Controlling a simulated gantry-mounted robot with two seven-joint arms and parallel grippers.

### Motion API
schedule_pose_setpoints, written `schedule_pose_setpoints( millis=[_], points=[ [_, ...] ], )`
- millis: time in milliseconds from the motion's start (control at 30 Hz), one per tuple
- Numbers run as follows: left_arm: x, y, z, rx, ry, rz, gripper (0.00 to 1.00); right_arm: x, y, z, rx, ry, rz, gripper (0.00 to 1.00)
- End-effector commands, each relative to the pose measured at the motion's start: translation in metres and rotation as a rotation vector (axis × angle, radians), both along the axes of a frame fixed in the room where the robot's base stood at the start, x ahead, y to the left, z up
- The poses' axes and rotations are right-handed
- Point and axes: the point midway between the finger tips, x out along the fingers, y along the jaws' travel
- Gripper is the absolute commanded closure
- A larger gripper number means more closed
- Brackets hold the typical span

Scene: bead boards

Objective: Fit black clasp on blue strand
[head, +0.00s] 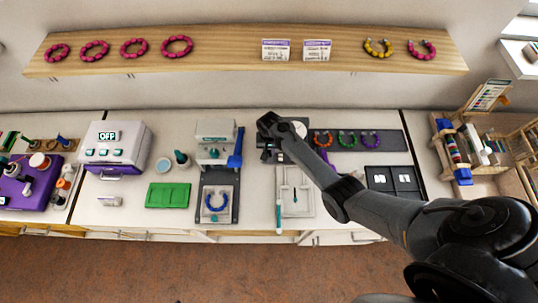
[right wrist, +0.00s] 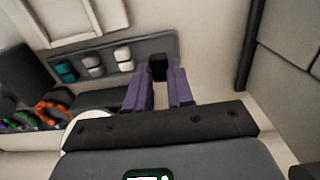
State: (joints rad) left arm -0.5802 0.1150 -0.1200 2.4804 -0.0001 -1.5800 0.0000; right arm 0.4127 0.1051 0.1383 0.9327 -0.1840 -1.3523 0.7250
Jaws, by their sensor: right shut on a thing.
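The blue strand (head: 217,203) lies as an open U on the pale plate of a grey fixture in the head view, left of centre. My right gripper (head: 268,124) is over the back of the counter, to the right of and behind the strand. In the right wrist view its purple fingers (right wrist: 160,82) are shut on the black clasp (right wrist: 158,68). The clasp is at the end of a grey rack (right wrist: 108,58); I cannot tell whether it still touches the rack. My arm hides the clasp in the head view. My left gripper is not in view.
Teal (right wrist: 66,72), grey (right wrist: 93,65) and white (right wrist: 123,58) clasps stand in the rack. A press-like device (head: 215,140) stands behind the strand. Orange, green and purple strands lie on a dark board (head: 390,140). A green tray (head: 168,195) is left of the fixture.

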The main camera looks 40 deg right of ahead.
Motion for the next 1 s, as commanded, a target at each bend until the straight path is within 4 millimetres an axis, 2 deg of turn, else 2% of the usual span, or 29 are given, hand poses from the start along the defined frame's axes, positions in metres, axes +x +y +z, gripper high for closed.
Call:
schedule_pose_setpoints(
  millis=[100,600,833,1000],
  points=[
    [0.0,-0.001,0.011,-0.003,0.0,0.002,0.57,0.0,0.0,0.01,0.0,0.0,0.0,1.0],
    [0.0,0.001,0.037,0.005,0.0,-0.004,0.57,0.0,0.0,0.034,0.0,0.0,0.0,1.0],
    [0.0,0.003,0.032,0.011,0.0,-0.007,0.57,0.002,0.0,0.035,0.0,-0.001,-0.055,1.0],
    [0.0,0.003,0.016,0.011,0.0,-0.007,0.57,0.009,-0.002,0.044,0.001,-0.004,-0.257,1.0]
  ],
)
